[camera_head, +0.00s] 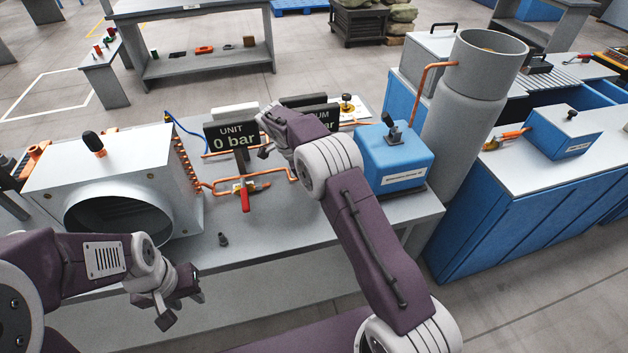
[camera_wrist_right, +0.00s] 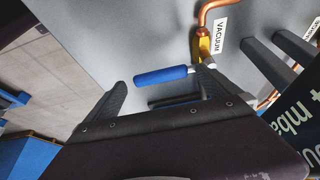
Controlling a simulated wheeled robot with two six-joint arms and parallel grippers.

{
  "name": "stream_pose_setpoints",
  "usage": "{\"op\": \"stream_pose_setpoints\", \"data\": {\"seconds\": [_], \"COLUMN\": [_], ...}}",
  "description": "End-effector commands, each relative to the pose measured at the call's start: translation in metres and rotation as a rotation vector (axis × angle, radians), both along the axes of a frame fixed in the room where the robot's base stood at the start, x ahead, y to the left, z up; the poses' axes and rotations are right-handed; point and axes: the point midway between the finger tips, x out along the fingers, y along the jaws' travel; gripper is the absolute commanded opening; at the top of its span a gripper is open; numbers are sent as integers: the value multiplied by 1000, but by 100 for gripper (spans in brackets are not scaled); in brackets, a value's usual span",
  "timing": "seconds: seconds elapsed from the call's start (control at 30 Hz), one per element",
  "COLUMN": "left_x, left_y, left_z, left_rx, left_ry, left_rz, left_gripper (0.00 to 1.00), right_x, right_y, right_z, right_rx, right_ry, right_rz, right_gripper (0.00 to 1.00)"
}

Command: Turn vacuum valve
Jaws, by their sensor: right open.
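The vacuum valve shows in the right wrist view, with a blue handle (camera_wrist_right: 158,76) and a brass body (camera_wrist_right: 204,48) below a copper pipe, beside a "VACUUM" label. My right gripper (camera_wrist_right: 163,82) is open; the blue handle lies across the view between its fingertips. Whether either finger touches the handle I cannot tell. In the head view my right arm reaches over the bench and hides the vacuum valve. My left gripper (camera_head: 180,302) is open and empty above the front of the bench, near the large round duct opening.
A red-handled valve (camera_head: 245,196) sits on copper piping below the "UNIT 0 bar" display (camera_head: 231,136). A partly hidden second display stands beside it. The white unit (camera_head: 125,180) is at left. A blue box (camera_head: 394,160) and grey cylinder (camera_head: 465,120) are at right.

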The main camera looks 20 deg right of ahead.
Motion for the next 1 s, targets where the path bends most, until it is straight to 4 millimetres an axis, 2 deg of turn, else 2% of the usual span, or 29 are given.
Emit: {"op": "stream_pose_setpoints", "data": {"seconds": [0.2,0.33,0.5,0.9,0.97,1.0], "left_x": [0,0,0,0,0,0], "left_y": [0,0,0,0,0,0], "left_z": [5,11,11,11,11,11], "left_rx": [0,0,0,0,0,0], "left_ry": [0,0,0,0,0,0], "left_rz": [0,0,0,0,0,0], "left_gripper": [36,36,36,36,36,36], "right_x": [2,2,2,2,4,6], "right_y": [20,28,31,30,25,22], "right_z": [47,66,74,73,80,91], "right_rx": [2,1,2,1,4,10], "right_ry": [-6,-1,0,0,-14,-35], "right_rz": [1,0,-1,-3,-13,-20], "right_gripper": [100,100,100,100,100,100]}}
